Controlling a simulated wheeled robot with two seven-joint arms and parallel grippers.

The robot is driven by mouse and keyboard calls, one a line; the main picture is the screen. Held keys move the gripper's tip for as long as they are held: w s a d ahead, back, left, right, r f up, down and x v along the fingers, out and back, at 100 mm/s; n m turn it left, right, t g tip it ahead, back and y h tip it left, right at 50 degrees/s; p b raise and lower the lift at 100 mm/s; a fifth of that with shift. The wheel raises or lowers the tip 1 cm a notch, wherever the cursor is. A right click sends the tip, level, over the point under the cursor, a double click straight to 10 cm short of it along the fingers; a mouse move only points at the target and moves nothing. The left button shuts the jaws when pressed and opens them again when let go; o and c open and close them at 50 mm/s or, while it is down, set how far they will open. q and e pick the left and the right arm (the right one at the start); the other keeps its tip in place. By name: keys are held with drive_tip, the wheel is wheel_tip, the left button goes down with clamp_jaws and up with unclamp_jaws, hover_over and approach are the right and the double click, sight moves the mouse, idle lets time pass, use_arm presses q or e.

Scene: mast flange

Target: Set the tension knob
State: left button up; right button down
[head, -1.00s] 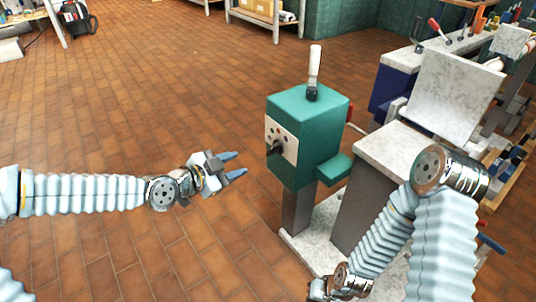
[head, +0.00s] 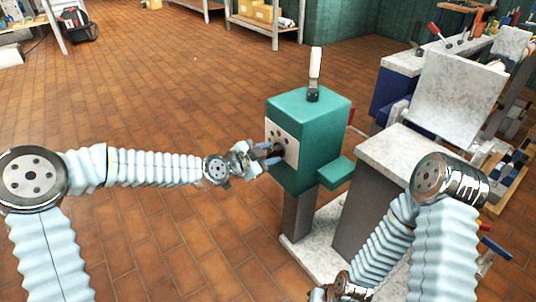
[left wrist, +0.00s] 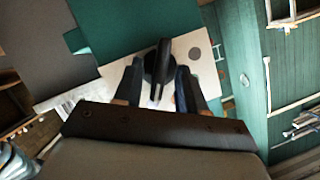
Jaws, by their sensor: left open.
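The tension knob (left wrist: 161,58) is black with a pale pointer line. It sits on a white panel (head: 283,138) with several coloured dots, on the left face of a green machine head (head: 320,130). My left gripper (head: 270,153) is open at the panel. In the left wrist view its two fingers (left wrist: 158,84) stand on either side of the knob, with the knob between the tips. I cannot tell whether they touch it. In the head view the fingers mostly hide the knob. My right arm hangs at the lower right; its gripper's fingers are out of the picture.
A white-handled lever (head: 315,70) stands on top of the green head. A grey-topped bench (head: 400,155) with an upright pale plate (head: 455,95) stands to the right, near my right arm. The tiled floor (head: 150,90) left of the machine is clear.

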use_arm(q)
drive_tip(key=shift+c, duration=0.4)
clamp_jaws()
